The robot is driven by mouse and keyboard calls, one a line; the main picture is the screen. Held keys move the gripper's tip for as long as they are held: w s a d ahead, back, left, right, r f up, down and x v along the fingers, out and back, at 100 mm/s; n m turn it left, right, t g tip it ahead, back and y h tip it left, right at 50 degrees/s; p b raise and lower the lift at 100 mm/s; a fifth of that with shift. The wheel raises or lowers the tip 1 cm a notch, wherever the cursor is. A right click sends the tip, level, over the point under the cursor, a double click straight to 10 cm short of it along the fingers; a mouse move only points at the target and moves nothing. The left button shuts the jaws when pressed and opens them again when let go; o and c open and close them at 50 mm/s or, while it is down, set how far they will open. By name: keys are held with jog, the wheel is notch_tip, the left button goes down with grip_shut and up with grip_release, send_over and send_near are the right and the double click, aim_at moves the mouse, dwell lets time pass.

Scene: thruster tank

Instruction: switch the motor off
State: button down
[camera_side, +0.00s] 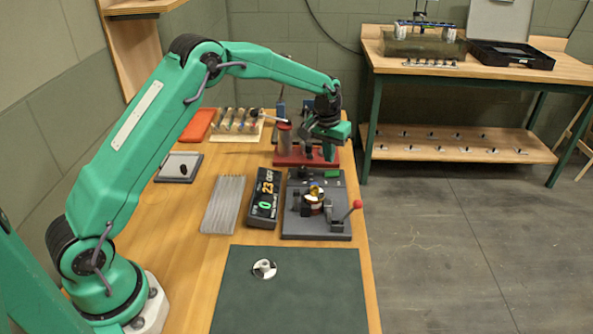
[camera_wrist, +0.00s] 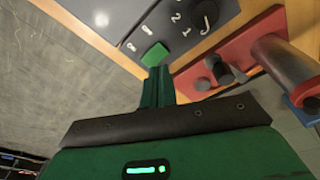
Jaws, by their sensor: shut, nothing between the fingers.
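The motor (camera_side: 314,196), with a copper-coloured part, sits on a dark grey plate (camera_side: 300,226). A green square (camera_side: 332,173) lies at the plate's far edge. In the wrist view the green square (camera_wrist: 156,54) is on the grey panel (camera_wrist: 140,28), beside white numerals and a dark knob (camera_wrist: 204,17). My gripper (camera_side: 328,155) is shut and empty, pointing down just beyond the plate's far edge. In the wrist view its fingertips (camera_wrist: 157,72) are right by the green square; I cannot tell whether they touch. A black display box (camera_side: 264,203) shows lit digits, including a green 0.
A lever with a red knob (camera_side: 357,204) stands at the plate's right front. A red base (camera_side: 290,158) with a cylinder (camera_wrist: 285,62) is close by my gripper. A ribbed grey block (camera_side: 223,205) is left of the display. The dark green mat (camera_side: 290,300) is mostly clear.

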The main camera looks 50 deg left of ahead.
aim_at(327, 174)
jog(key=shift+r, duration=1.55)
jog(key=s+d+r+m+t, duration=0.1)
jog(key=s+d+r+t, duration=0.1)
jog(key=s+r, duration=1.45)
jog(key=s+f+m+t, duration=0.2)
jog(key=s, duration=1.9)
jog(key=shift+s+d, duration=0.15)
jog(key=shift+d, duration=0.05)
